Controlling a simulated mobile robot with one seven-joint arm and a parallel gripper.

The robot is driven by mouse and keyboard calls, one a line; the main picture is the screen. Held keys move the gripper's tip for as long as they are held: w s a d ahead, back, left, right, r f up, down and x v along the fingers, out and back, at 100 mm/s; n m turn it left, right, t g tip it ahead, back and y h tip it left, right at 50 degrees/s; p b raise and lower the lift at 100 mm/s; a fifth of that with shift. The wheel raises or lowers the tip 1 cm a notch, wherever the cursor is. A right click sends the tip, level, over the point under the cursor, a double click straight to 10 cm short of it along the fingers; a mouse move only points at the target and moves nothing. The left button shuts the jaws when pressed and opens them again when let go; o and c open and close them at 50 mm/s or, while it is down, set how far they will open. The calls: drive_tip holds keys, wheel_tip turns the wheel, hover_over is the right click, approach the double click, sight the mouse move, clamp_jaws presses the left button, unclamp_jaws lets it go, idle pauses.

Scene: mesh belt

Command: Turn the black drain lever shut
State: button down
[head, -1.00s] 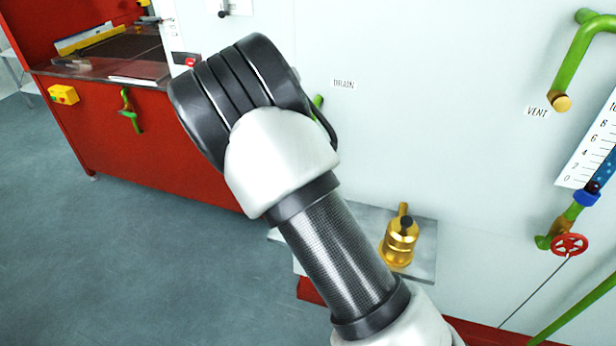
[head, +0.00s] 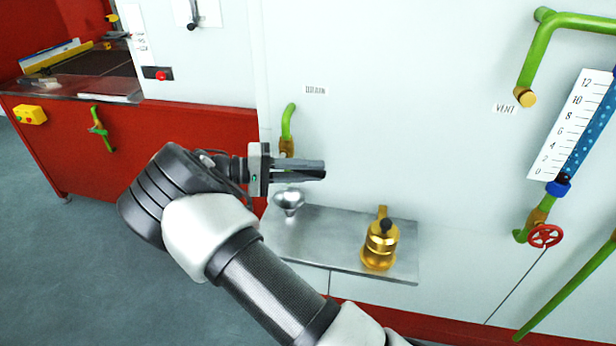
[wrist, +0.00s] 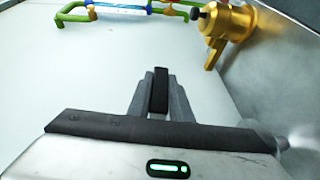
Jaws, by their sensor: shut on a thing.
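The drain valve shows in the head view as a green bent pipe (head: 288,120) with a brass body (head: 287,146) below the DRAIN label. My gripper (head: 322,170) lies across the front of the valve, level, with its fingers pointing right. In the wrist view my gripper (wrist: 160,100) is shut on a black bar, the black drain lever (wrist: 159,88), held between the two grey fingers. The lever's joint with the valve is hidden behind my gripper in the head view, so its exact angle is hard to tell.
A metal funnel (head: 289,199) stands just below my gripper on a grey shelf (head: 330,255). A brass cup with a black knob (head: 380,245) stands further right on it. The vent pipe (head: 545,50), scale (head: 572,125) and red handwheel (head: 545,236) are at right.

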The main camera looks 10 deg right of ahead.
drive_tip(key=shift+r+h, duration=0.3)
drive_tip(key=shift+h, duration=0.1)
drive_tip(key=shift+r, duration=0.1)
drive_tip(key=c, duration=1.6)
unclamp_jaws()
